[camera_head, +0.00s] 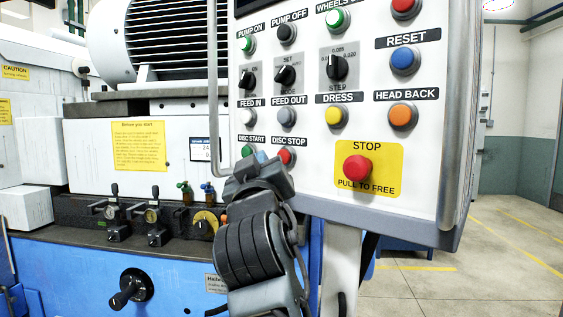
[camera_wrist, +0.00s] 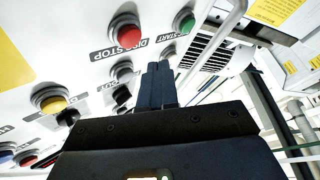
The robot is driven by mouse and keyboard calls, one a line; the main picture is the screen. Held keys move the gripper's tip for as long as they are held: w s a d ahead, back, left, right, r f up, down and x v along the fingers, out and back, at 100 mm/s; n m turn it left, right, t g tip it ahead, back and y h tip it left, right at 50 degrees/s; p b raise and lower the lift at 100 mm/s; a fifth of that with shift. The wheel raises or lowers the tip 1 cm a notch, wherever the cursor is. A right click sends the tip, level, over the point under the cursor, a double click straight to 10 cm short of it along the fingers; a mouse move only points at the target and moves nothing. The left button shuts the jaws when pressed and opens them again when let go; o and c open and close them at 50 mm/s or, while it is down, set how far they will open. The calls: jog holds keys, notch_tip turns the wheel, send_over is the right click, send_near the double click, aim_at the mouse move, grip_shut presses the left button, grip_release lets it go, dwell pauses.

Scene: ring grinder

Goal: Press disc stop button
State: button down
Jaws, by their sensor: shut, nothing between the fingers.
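The red disc stop button (camera_head: 286,156) sits low on the white control panel, under its "DISC STOP" label (camera_head: 289,143). In the wrist view the red button (camera_wrist: 127,28) shows whole at upper left, next to the same label (camera_wrist: 115,54). My gripper (camera_head: 262,157) is in front of the panel, just left of the red button in the head view. In the wrist view my gripper (camera_wrist: 158,68) is shut and empty, its tips below and right of the button in the picture. I cannot tell whether the tips touch the panel.
The green disc start button (camera_head: 250,151) is left of disc stop and partly hidden; it shows clearly in the wrist view (camera_wrist: 185,22). A large red STOP button (camera_head: 357,168) on a yellow plate is to the right. A metal handle bar (camera_head: 213,100) runs along the panel's left edge.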

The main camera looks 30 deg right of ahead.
jog(key=shift+s+a+b, duration=0.2)
jog(key=shift+s+a, duration=0.05)
jog(key=shift+a, duration=0.35)
jog(key=shift+s+a+b, duration=0.15)
jog(key=shift+s+a, duration=0.1)
jog(key=shift+a, duration=0.3)
jog(key=s+f+n+y, duration=0.25)
jog(key=s+f, duration=0.35)
jog(key=f, duration=0.4)
jog(key=s+f+n+g+y, duration=0.1)
jog(key=s+f+y, duration=0.3)
jog(key=f, duration=0.6)
jog(key=s+f+n+y, duration=0.2)
jog(key=s+f, duration=0.5)
jog(key=f, duration=0.2)
jog(key=s+d+f+m+g+y, duration=0.1)
jog(key=s+f, duration=0.2)
jog(key=s, duration=0.4)
jog(key=s+f+m+g+y, duration=0.1)
jog(key=s+f, duration=0.3)
jog(key=s, duration=0.4)
jog(key=s+r+m+g+h, duration=0.1)
jog(key=s+m, duration=0.3)
jog(key=s, duration=1.2)
jog(key=shift+s+d+r, duration=0.15)
jog(key=shift+d+r, duration=0.1)
jog(key=shift+r, duration=0.2)
